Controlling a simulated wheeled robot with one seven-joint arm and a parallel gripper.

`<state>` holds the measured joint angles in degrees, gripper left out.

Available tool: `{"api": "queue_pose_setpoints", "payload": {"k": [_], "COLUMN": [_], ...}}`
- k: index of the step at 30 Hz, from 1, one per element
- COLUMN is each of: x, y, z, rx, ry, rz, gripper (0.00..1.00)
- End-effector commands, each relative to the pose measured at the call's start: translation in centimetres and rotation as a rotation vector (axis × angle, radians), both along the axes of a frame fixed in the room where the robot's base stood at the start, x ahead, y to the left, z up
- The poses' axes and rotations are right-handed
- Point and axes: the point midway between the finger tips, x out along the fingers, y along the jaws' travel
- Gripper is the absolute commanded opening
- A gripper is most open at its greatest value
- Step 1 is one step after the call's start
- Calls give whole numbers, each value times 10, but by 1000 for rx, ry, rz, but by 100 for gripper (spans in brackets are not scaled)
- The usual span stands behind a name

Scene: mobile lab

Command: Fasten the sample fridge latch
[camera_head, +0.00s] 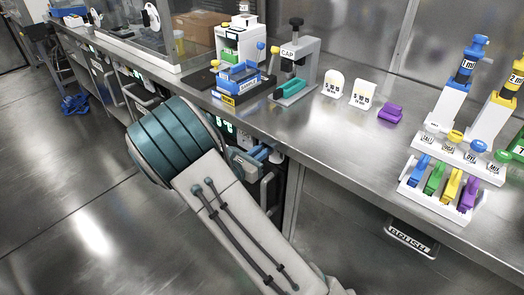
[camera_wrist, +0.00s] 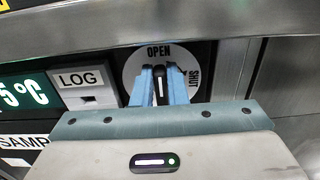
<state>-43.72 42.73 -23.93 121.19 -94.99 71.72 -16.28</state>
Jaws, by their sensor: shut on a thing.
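The sample fridge latch shows in the wrist view as a dark knob (camera_wrist: 159,82) with a white line, in front of a pale round dial (camera_wrist: 134,72) marked OPEN at the top and SHUT at the right. The white line stands upright, below OPEN. My gripper (camera_wrist: 160,88) has its blue fingers closed on both sides of the knob. In the head view my gripper (camera_head: 262,154) is just under the bench edge, at the fridge front. My arm hides most of the fridge there, and the latch cannot be made out.
Left of the dial are a LOG panel (camera_wrist: 88,88) and a green temperature display (camera_wrist: 25,95). The steel bench edge (camera_wrist: 150,35) runs close above the gripper. On the bench are a capping press (camera_head: 298,62), a blue rack (camera_head: 240,78) and a purple block (camera_head: 391,113).

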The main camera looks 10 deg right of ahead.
Motion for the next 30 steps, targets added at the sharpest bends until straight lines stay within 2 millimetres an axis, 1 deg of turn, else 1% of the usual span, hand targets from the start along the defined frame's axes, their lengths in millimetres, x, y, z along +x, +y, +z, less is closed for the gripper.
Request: {"api": "queue_pose_setpoints", "payload": {"k": [5, 11, 30], "x": [0, -3, -14], "y": [0, -1, -10], "z": [-1, -2, -12], "rx": [20, 81, 429], "ry": [-28, -112, -591], "rz": [2, 2, 3], "gripper": [0, 0, 0]}}
